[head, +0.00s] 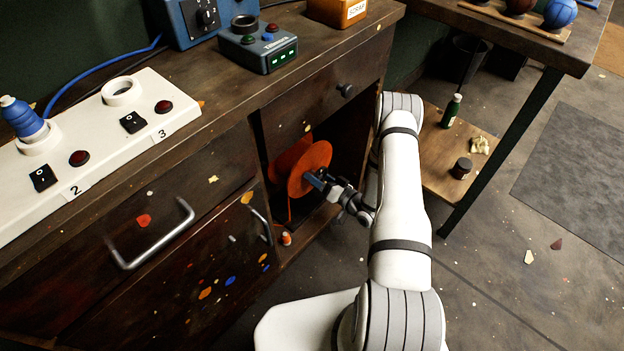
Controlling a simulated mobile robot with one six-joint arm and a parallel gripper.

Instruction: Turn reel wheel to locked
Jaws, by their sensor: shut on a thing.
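The orange reel wheel (309,170) stands upright inside an open compartment of the dark wooden bench, with a second orange disc behind it. My gripper (313,180) reaches in from the right at the wheel's front face. Its fingers are shut at the wheel's middle, on what seems to be the hub or handle, which they hide. No lock mark or wheel position label can be read from here.
A drawer with a dark knob (345,90) sits above the compartment. A door with a metal handle (262,226) is to its left. A small orange-topped item (286,239) is at the compartment's lower edge. A low wooden shelf (433,150) holding a bottle is to the right.

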